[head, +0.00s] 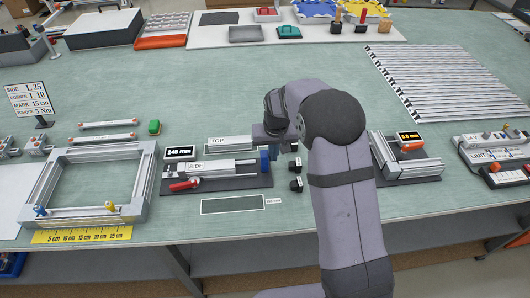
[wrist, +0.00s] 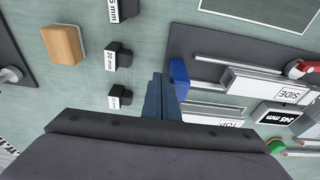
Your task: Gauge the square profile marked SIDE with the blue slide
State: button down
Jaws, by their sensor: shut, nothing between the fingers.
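The square profile marked SIDE (head: 210,168) lies in the dark gauge bed (head: 235,183), and it also shows in the wrist view (wrist: 262,88). The blue slide (head: 264,160) stands at the bed's right end, at or close to the profile's end. The wrist view shows the blue slide (wrist: 180,78) right beside my fingers. My gripper (head: 268,152) is shut and empty; its fingertips (wrist: 158,82) are next to the slide, and I cannot tell whether they touch it. The black display (head: 180,152) reads about 245 mm. A red-handled clamp (head: 185,185) is at the bed's left end.
A profile marked TOP (head: 230,141) lies behind the bed. Small black blocks (head: 295,184) with mm labels stand to its right. A dark outlined rectangle (head: 232,204) is in front. A metal frame (head: 142,182) stands left, another fixture (head: 408,160) right of my arm.

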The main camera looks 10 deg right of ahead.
jog(key=shift+a+p, duration=0.4)
jog(key=shift+a, duration=4.2)
jog(key=shift+d, duration=0.3)
jog(key=shift+d, duration=0.3)
jog(key=shift+r, duration=0.1)
notch_tip(320, 180, up, 7)
jog(key=p, duration=0.5)
